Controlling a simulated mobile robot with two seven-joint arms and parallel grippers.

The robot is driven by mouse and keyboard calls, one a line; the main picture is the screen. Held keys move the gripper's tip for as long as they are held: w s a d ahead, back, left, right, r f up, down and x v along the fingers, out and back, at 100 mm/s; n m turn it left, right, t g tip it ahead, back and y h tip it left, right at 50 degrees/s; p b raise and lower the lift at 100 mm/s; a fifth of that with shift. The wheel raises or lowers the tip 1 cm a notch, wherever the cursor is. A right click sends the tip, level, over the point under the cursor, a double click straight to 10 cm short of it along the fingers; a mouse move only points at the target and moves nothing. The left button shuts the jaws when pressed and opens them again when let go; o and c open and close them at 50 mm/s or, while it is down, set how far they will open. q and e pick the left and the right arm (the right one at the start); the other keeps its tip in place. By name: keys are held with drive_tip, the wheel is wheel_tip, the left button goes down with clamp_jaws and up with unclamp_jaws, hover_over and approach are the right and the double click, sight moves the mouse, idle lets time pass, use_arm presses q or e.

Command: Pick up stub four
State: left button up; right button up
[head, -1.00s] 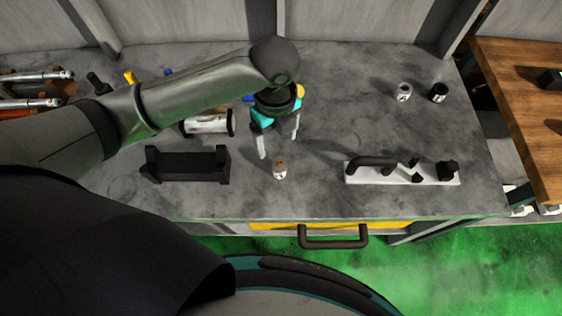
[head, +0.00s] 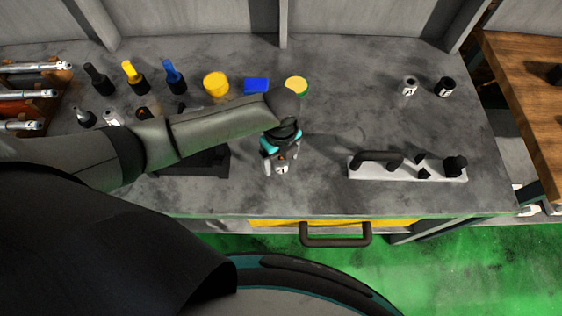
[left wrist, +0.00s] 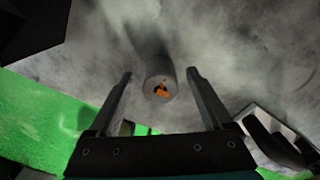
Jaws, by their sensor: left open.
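A small light stub (head: 282,169) with a dark mark on its side stands upright near the front middle of the bench; the mark is too small to read for sure. My left gripper (head: 279,162) is above it, pointing down, with its fingers around the stub. In the left wrist view, the stub's round end (left wrist: 158,89) with an orange centre shows between the two spread fingers of the left gripper (left wrist: 159,74), with gaps on both sides. Two other marked stubs, one light (head: 409,86) and one black (head: 445,88), stand at the back right. My right gripper is not seen.
A white holder with a black handle (head: 380,160) lies to the right. A black cradle (head: 195,162) is partly hidden under my left arm. A yellow round piece (head: 216,82), a blue block (head: 256,85) and bottles (head: 134,75) stand behind.

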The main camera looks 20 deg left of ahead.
use_arm(q)
drive_tip(key=shift+f, duration=0.15)
clamp_jaws()
idle(0.6)
drive_tip(key=shift+w, duration=0.1)
idle(0.7)
